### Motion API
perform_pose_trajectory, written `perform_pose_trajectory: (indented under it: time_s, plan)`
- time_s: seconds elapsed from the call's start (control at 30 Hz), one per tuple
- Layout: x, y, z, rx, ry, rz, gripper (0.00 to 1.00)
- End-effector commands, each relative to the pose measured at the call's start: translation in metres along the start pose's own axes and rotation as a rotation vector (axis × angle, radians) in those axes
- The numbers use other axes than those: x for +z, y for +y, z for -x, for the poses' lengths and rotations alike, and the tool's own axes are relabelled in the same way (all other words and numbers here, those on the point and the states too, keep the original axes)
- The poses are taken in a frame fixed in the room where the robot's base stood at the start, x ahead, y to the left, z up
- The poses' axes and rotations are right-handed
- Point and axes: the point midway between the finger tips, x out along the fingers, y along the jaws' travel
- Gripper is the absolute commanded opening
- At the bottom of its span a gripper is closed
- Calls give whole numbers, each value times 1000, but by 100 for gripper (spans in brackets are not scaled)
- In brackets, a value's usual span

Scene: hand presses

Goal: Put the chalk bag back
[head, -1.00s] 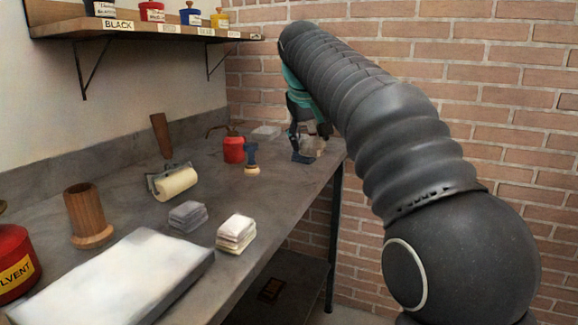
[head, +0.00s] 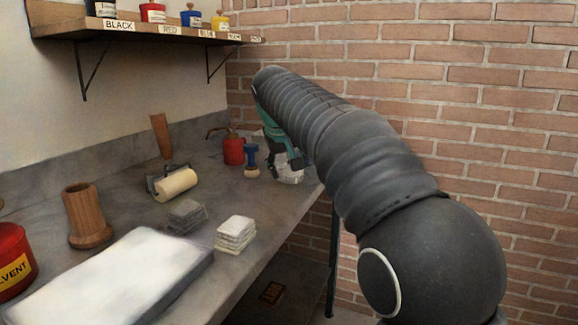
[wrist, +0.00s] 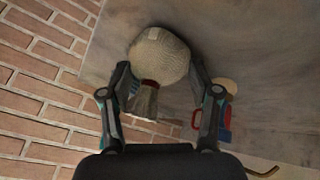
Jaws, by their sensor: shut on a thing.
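The chalk bag (wrist: 160,55) is a pale, rounded cloth bag with a dark reddish band and a gathered neck, seen in the wrist view. My gripper (wrist: 161,72) is shut on it, with one finger on each side of the bag. In the head view the bag (head: 290,174) shows as a pale shape below my gripper (head: 284,158), partly hidden by my arm. It is near the right edge of the grey worktop (head: 225,185). Whether it touches the worktop I cannot tell.
A blue-handled tool (head: 251,162) stands close left of the bag, with a red spouted can (head: 234,150) behind it. A cream roller (head: 175,184), two cloth stacks (head: 235,233), a wooden piece (head: 86,217) and a solvent can (head: 12,262) stand nearer. A brick wall (head: 480,120) is on the right.

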Motion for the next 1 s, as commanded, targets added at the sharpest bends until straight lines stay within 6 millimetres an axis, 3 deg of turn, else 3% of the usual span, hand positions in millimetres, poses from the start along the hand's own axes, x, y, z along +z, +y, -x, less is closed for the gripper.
perform_pose_trajectory:
  time_s: [0.17,0.2,0.27,0.67,0.77,1.0]
  plan:
    - [2,-1,-3,0,-1,0,24]
    - [1,-1,-2,0,-1,0,72]
    - [1,-1,-2,0,-1,0,87]
    - [-1,1,2,0,0,0,87]
    - [-1,0,12,0,1,0,87]
    - [-1,0,58,-1,3,1,87]
